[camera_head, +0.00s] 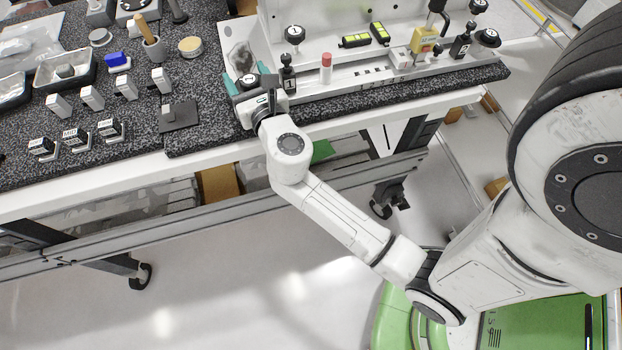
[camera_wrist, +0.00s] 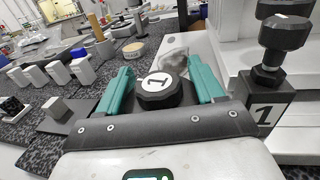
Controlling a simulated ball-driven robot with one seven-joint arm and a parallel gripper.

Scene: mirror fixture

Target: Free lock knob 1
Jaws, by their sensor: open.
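A black knob with a white disc marked 1 (camera_wrist: 158,88) lies between the two teal fingers of my gripper (camera_wrist: 162,84) in the wrist view. Gaps show between the knob and both fingers. In the head view this knob (camera_head: 248,80) also shows between the fingers of my gripper (camera_head: 248,79), at the left end of the white fixture (camera_head: 345,77). My gripper is open around it. A second black knob (camera_wrist: 284,33) stands on a black block marked 1 (camera_wrist: 264,104), right of my gripper. The lower part of the knob between the fingers is hidden.
Several small white-grey blocks (camera_head: 92,97), trays (camera_head: 64,70) and a cork disc (camera_head: 190,46) lie on the speckled table to the left.

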